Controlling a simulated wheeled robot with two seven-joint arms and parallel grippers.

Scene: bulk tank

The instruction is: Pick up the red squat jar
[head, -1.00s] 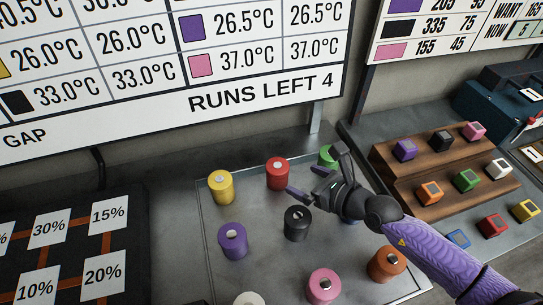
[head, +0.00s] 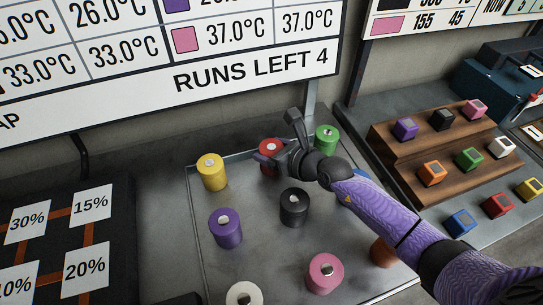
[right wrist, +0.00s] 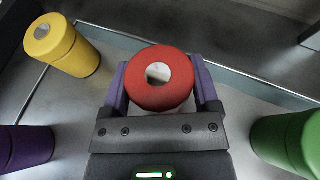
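The red squat jar (head: 271,146) stands at the back of the grey tray, between the yellow and green jars, partly hidden by my right gripper. In the right wrist view the red jar (right wrist: 160,92), with a pale disc on top, sits between the two purple fingers. My right gripper (head: 277,137) is open around it, one finger on each side; the fingers (right wrist: 160,85) look close to its sides, and I cannot tell whether they touch. My left gripper is not in view.
The tray (head: 270,250) also holds yellow (head: 213,172), green (head: 326,139), black (head: 294,208), purple (head: 225,229), pink (head: 324,272), white (head: 244,294) and orange (head: 384,252) jars. A wooden stepped rack (head: 400,155) with coloured cubes stands to the right. A sign board hangs behind.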

